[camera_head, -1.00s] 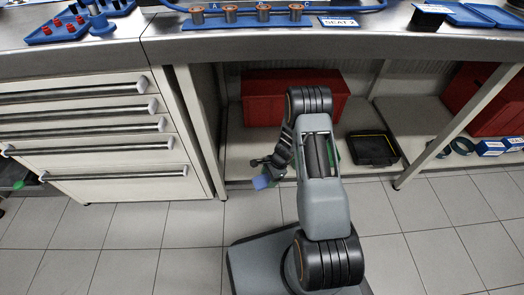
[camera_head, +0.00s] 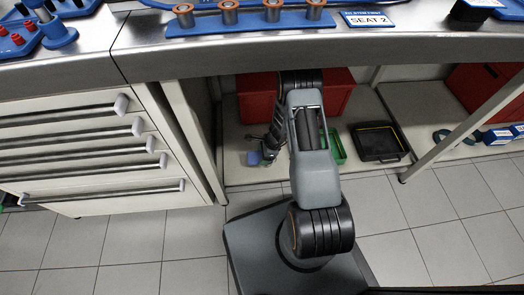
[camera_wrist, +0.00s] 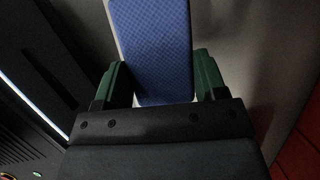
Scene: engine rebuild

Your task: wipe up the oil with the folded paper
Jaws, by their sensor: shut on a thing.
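The folded paper (camera_wrist: 152,50) is blue with a fine dotted texture. My gripper (camera_wrist: 158,78) is shut on it in the wrist view, with one green finger on each side, and the paper sticks out beyond the fingertips. In the head view the blue paper (camera_head: 254,158) shows small at the end of my arm, over the lower shelf under the bench. No oil can be made out in either view; my arm hides part of the shelf.
A red box (camera_head: 340,92) stands at the back of the lower shelf (camera_head: 235,172). A drawer cabinet (camera_head: 95,160) stands left. The bench top (camera_head: 230,56) overhangs the shelf.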

